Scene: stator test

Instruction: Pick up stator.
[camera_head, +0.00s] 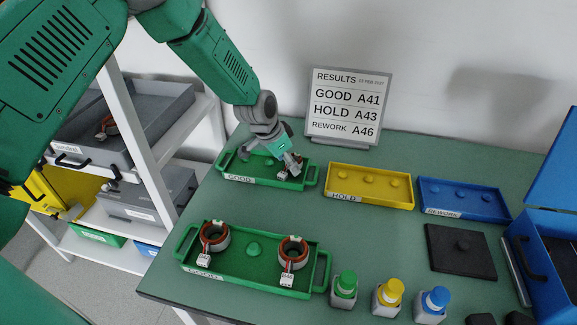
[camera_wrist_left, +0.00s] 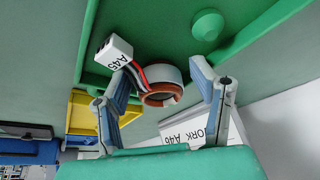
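My left gripper (camera_head: 288,160) reaches down over the right part of the far green GOOD tray (camera_head: 240,180). In the left wrist view my left gripper (camera_wrist_left: 165,72) is open, one finger on each side of a stator (camera_wrist_left: 168,96). This stator is a ring with a copper-brown rim, wires and a white connector (camera_wrist_left: 115,52) whose label seems to read A45. In the head view the gripper mostly hides it. Two more stators, a left one (camera_head: 214,237) and a right one (camera_head: 293,252), sit in the near green tray (camera_head: 245,268). My right gripper is not in view.
A yellow HOLD tray (camera_head: 340,198) and a blue REWORK tray (camera_head: 480,213) stand empty to the right. A results sign (camera_head: 346,105) stands behind. Green, yellow and blue-topped bottles (camera_head: 388,297), a black pad (camera_head: 460,252) and a blue box (camera_head: 550,260) occupy the right side.

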